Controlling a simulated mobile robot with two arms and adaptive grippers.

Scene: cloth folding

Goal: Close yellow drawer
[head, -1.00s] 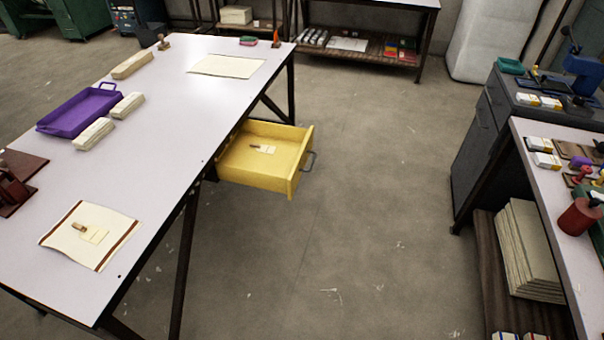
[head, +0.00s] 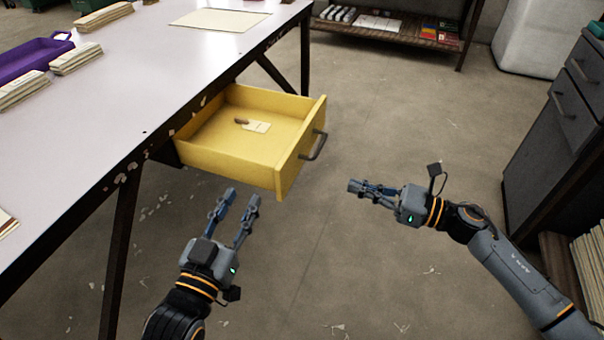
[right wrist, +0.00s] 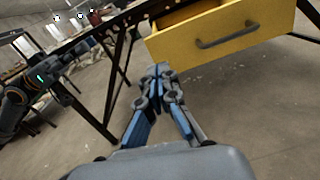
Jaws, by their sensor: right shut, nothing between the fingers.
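The yellow drawer (head: 241,147) stands pulled out from under the white table, with a small tag (head: 257,127) and a small brown piece (head: 241,121) inside it. Its dark handle (head: 314,145) is on the right-hand front face. In the right wrist view the drawer front (right wrist: 222,33) and handle (right wrist: 228,38) are ahead of the fingers. My left gripper (head: 241,198) is open and empty, in front of and below the drawer's near side. My right gripper (head: 352,186) is shut and empty, to the right of the drawer front and apart from the handle; it also shows in the right wrist view (right wrist: 160,72).
The white table (head: 130,90) holds a purple tray (head: 30,62) and stacks of paper. A dark table leg (head: 119,262) stands left of my left gripper. A grey cabinet (head: 555,130) is at the right. The floor between drawer and cabinet is clear.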

